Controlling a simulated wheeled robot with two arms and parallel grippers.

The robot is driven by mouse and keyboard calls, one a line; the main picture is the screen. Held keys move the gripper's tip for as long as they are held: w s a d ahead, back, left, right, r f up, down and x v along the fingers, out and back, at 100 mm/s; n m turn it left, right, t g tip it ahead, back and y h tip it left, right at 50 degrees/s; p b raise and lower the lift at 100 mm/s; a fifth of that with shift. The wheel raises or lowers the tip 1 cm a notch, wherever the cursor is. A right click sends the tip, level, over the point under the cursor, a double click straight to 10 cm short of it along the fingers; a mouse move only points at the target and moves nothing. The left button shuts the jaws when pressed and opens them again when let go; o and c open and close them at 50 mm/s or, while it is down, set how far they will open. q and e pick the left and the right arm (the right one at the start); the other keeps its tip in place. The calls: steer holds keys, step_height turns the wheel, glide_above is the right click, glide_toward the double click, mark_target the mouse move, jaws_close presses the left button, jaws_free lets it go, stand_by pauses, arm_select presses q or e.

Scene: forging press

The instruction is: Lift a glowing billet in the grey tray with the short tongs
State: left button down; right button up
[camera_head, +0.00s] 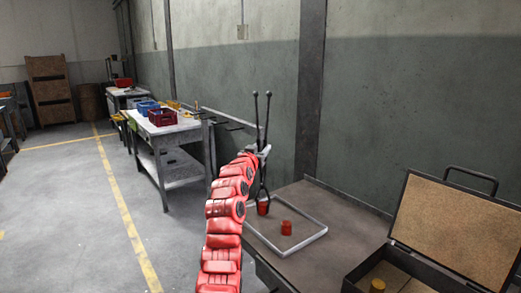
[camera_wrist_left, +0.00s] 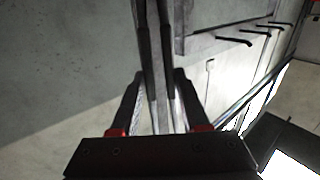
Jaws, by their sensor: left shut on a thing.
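The short tongs (camera_head: 267,112) are dark and stand upright, handles up and jaws down. My left gripper (camera_head: 262,152) is shut on them around their middle. In the left wrist view the tongs (camera_wrist_left: 154,50) run up between the fingers of my left gripper (camera_wrist_left: 158,100). One glowing red-orange billet (camera_head: 263,208) is at the lower ends of the tongs, over the back left part of the grey tray (camera_head: 306,244). I cannot tell whether it clears the tray floor. A second glowing billet (camera_head: 286,228) stands in the tray, apart from the tongs. My right gripper is not in view.
The tray lies on a dark bench (camera_head: 340,212) against the wall. A workbench (camera_head: 168,131) with crates stands farther left.

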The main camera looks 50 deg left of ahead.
arm_select(q)
steer(key=shift+f, duration=0.2)
stand_by(0.3)
steer(key=c, duration=0.8)
jaws_free()
steer(key=shift+o, duration=0.2)
steer(key=shift+o, duration=0.4)
steer(key=shift+o, duration=0.4)
steer(key=shift+o, duration=1)
steer(key=shift+c, duration=0.6)
